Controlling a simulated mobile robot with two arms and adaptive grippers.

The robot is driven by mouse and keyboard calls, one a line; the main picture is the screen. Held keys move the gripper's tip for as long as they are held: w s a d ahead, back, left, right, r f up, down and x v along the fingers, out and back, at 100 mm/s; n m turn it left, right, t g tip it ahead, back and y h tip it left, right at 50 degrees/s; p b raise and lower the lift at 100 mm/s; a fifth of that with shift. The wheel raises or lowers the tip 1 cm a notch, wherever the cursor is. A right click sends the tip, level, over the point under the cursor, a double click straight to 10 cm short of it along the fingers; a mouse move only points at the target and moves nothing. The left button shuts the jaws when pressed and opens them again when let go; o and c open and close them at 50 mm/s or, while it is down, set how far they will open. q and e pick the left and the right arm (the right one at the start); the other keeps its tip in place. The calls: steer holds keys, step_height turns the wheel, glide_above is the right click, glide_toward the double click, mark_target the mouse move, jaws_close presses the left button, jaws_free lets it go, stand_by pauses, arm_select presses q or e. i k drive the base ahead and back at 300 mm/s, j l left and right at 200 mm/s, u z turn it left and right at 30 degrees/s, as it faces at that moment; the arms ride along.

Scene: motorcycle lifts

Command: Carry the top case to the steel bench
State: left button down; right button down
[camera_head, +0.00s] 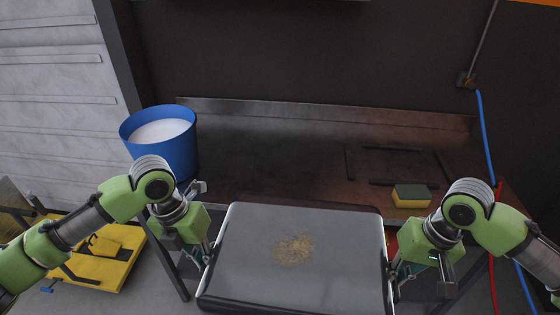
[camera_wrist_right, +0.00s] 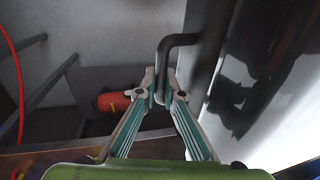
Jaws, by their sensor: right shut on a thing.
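The top case (camera_head: 290,250) is a wide grey box with dark edges and a brown dirt patch on its lid. It is held roughly level between my arms, in front of the steel bench (camera_head: 270,150), a dark, stained top with a raised back edge. My right gripper (camera_head: 393,272) is shut on the dark side handle (camera_wrist_right: 180,40) of the case, as the right wrist view shows at the fingertips (camera_wrist_right: 162,88). My left gripper (camera_head: 208,258) is at the opposite side and appears closed on the handle there; its fingertips are partly hidden. The underside of the case is hidden.
A blue bucket (camera_head: 160,145) with white contents stands on the bench's left end. The middle is clear. Blue and red hoses (camera_head: 487,140) hang at right; yellow equipment (camera_head: 95,262) is at lower left.

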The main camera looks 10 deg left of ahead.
mark_target(294, 168)
steer(key=i+u, duration=0.1)
steer(key=i, duration=1.35)
